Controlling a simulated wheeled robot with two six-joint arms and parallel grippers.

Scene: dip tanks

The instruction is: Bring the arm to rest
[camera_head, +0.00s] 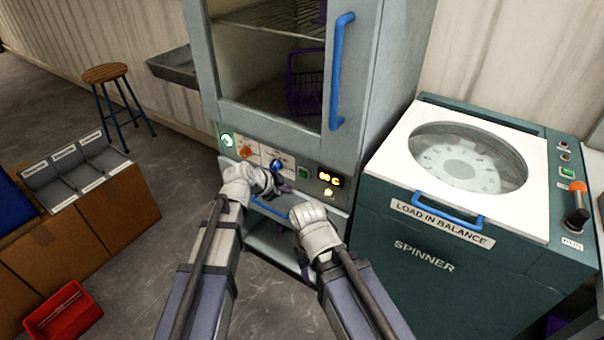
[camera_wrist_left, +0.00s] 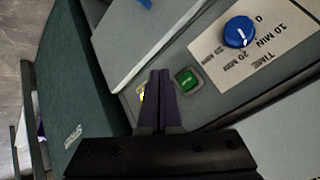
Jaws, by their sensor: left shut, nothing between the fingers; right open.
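My left gripper (camera_head: 278,187) is in front of the control panel (camera_head: 262,152) of the grey cabinet (camera_head: 395,90). In the left wrist view its dark fingers (camera_wrist_left: 160,90) are shut together with nothing between them. They are over the panel, beside a green button (camera_wrist_left: 188,82); contact cannot be told. A blue time knob (camera_wrist_left: 239,32) is farther right, with its pointer near the 0 side. My right gripper (camera_head: 303,212) is lower and to the right, near the cabinet's lower blue handle (camera_head: 268,208); its fingers are mostly hidden, and nothing held shows.
The spinner (camera_head: 470,240) stands close on the right, its round window (camera_head: 468,157) on top. A blue door handle (camera_head: 341,70) juts from the cabinet. Left are a box with labelled bins (camera_head: 62,180), a red crate (camera_head: 63,312) and a stool (camera_head: 105,73). Some floor between is clear.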

